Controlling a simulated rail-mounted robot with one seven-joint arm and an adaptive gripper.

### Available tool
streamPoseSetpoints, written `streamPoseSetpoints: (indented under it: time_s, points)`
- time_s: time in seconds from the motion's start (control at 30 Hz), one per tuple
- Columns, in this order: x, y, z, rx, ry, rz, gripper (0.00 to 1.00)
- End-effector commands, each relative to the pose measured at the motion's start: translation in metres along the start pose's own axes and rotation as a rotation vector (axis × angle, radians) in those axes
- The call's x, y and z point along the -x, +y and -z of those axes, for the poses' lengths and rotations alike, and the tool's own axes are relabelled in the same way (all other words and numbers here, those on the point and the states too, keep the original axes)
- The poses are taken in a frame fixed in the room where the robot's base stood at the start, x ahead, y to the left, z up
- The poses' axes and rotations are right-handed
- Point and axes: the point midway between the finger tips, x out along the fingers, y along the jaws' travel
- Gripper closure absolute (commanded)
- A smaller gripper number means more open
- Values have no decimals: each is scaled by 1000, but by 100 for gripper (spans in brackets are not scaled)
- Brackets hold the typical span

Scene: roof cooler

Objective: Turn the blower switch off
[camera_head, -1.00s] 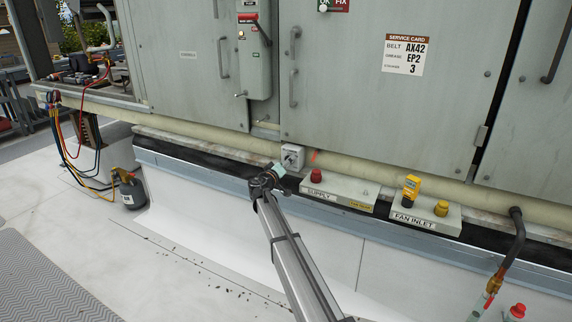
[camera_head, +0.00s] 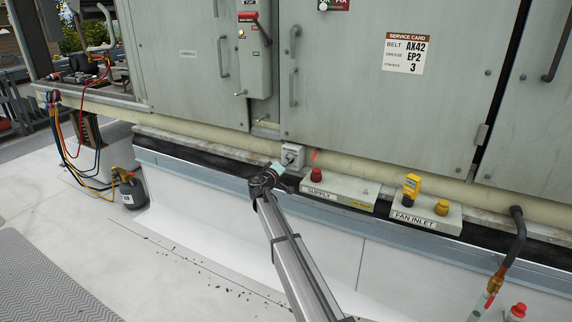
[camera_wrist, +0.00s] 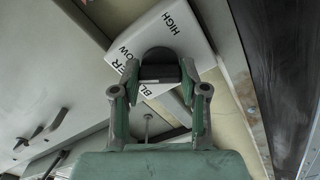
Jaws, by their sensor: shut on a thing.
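The blower switch is a small light-grey box (camera_head: 293,149) on the pale pipe-like rail below the cabinet doors. In the wrist view its white face (camera_wrist: 178,32) shows HIGH, part of LOW and part of BLOWER. A dark rounded knob (camera_wrist: 159,58) stands on that face. My gripper (camera_wrist: 159,76) has one finger on each side of the knob and is shut on it. In the head view my gripper (camera_head: 285,164) reaches the box from below and covers part of its face. The knob's pointer and any OFF mark are hidden.
A red-handled disconnect box (camera_head: 255,50) is above left. To the right are the SUPPLY block (camera_head: 335,188) with a red cap and the FAN INLET block (camera_head: 425,214) with a yellow gauge. Open white roof lies in front.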

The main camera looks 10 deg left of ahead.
Motion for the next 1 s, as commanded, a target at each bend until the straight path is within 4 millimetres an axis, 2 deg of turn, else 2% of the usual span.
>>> streamPoseSetpoints:
  time_s: [0.53, 1.0]
  points:
    - [-1, 1, 1, 450, 1, -1, 91]
    - [-2, 1, 1, 615, 1, -2, 91]
